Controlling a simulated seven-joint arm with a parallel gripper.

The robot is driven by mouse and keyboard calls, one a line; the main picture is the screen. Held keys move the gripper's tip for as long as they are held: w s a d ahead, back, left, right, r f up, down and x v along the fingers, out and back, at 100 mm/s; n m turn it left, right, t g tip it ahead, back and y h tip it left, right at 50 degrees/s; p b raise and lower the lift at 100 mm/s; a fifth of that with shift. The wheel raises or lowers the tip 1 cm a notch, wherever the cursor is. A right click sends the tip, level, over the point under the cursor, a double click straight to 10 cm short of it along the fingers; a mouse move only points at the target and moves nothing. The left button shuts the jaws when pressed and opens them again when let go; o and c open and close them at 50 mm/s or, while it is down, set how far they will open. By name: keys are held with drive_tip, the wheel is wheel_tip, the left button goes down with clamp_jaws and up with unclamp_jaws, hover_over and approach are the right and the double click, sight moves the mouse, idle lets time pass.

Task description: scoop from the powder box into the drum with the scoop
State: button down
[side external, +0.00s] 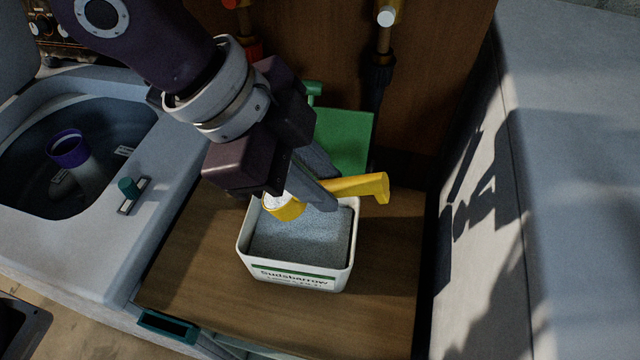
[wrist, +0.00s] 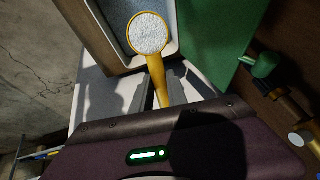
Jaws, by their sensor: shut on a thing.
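My gripper (side external: 318,187) is shut on the handle of the yellow scoop (side external: 362,187). In the wrist view the scoop's bowl (wrist: 149,34) looks full of pale granular powder. The scoop is over the white powder box (side external: 299,279), which holds grey-white powder (side external: 300,243). In the side view the bowl is near the box's back left rim; I cannot tell whether it touches the powder. The washing drum (side external: 95,198) is an open dark tub at the left, with a purple-rimmed post (side external: 70,148) inside.
The box stands on a wooden top (side external: 215,265). A green panel (side external: 345,135) stands behind it. Taps and a dark pipe (side external: 378,80) are on the wood wall behind. A raised machine edge with a teal knob (side external: 129,187) lies between box and drum. A pale cabinet (side external: 570,150) is at right.

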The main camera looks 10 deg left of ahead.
drive_tip(key=y, duration=0.3)
drive_tip(key=shift+s+d, duration=0.1)
drive_tip(key=shift+d, duration=0.15)
drive_tip(key=shift+m+y, duration=0.3)
drive_tip(key=shift+y, duration=0.5)
drive_tip(key=shift+a+y, duration=0.25)
drive_tip(key=shift+y, duration=0.35)
drive_tip(key=shift+a, duration=0.1)
